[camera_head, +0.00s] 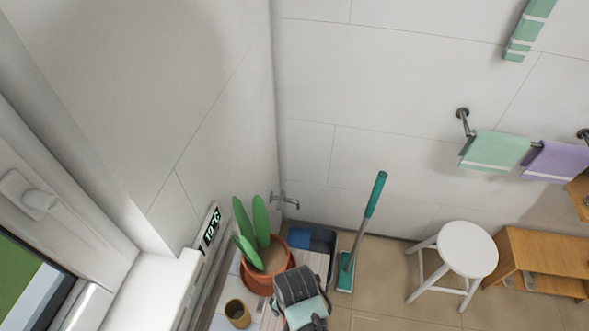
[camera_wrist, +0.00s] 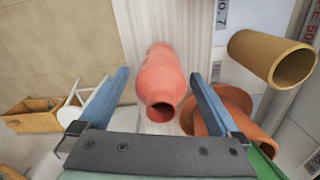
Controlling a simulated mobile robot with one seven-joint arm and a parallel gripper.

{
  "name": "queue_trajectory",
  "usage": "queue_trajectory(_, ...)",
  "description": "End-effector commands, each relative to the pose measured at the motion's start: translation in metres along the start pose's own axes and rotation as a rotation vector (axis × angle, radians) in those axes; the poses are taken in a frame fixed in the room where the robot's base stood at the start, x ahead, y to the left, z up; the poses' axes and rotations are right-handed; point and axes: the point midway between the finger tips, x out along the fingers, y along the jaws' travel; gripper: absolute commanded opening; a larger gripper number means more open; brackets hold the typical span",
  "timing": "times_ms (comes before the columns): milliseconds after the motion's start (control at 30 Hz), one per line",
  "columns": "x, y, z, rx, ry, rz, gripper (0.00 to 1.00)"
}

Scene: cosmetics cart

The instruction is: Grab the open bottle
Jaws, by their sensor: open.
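The open bottle (camera_wrist: 166,82) is salmon-red with a narrowed neck and a dark open mouth facing the wrist camera. In the wrist view it stands out in the middle, over a white slatted surface (camera_wrist: 136,30). My gripper (camera_wrist: 160,74) is open, with one blue-grey finger on each side of the bottle. A gap shows between each finger and the bottle in this view, and I cannot tell how far along its length the fingers reach. In the head view my grey wrist (camera_head: 300,295) is over the cart top, and the bottle is hidden.
A terracotta pot (camera_head: 262,284) with a green cactus (camera_head: 261,222) stands close to my gripper; its rim shows right of the right finger (camera_wrist: 240,100). A tan cup (camera_wrist: 262,56) is at upper right. A white stool (camera_head: 467,250) and a teal-handled brush (camera_head: 375,195) stand to the right.

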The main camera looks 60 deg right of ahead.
Motion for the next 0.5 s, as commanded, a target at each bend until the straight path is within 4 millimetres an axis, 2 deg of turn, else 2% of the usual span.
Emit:
queue_trajectory(300, 0.0051, -0.0003, -0.0001, -0.001, 0.001, -0.001, 0.97)
queue_trajectory(500, 0.0049, -0.0003, -0.0001, -0.001, 0.001, -0.001, 0.61)
